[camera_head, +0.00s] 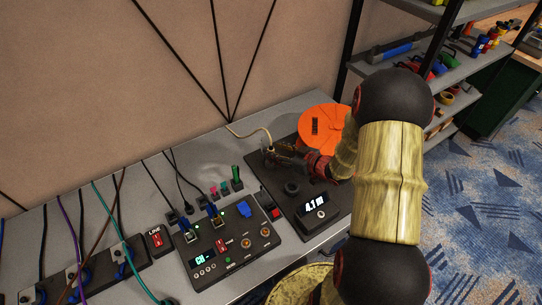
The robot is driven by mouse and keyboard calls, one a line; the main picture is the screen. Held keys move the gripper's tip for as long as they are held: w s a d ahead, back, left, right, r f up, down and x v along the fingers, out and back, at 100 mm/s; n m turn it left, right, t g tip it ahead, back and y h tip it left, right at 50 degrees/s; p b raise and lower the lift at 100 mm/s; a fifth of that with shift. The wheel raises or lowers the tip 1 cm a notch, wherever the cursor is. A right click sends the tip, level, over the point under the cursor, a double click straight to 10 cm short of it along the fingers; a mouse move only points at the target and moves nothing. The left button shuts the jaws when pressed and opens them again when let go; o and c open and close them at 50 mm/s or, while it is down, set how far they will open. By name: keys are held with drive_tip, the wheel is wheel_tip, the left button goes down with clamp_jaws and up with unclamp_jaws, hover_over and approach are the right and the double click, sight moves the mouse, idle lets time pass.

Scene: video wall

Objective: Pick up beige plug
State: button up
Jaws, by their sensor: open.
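The beige plug (269,148) stands at the back left of the dark panel with the lit display (313,206). It is small, and its beige cable (249,132) arches up and away to the left. My gripper (277,154) reaches in from the right, with its fingers at or very close to the plug. The jaws are open. The picture is too small to tell whether a finger touches the plug, and the fingers partly cover its lower part.
An orange round object (322,121) lies just behind my gripper. A control box (228,245) with plugs, switches and knobs stands to the left. A power strip (82,275) with several cables is further left. Shelves (405,72) with tools stand at the right.

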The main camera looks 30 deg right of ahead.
drive_tip(key=shift+b+x, duration=0.4)
drive_tip(key=shift+x, duration=1.1)
drive_tip(key=shift+c, duration=1.3)
drive_tip(key=c, duration=0.7)
clamp_jaws()
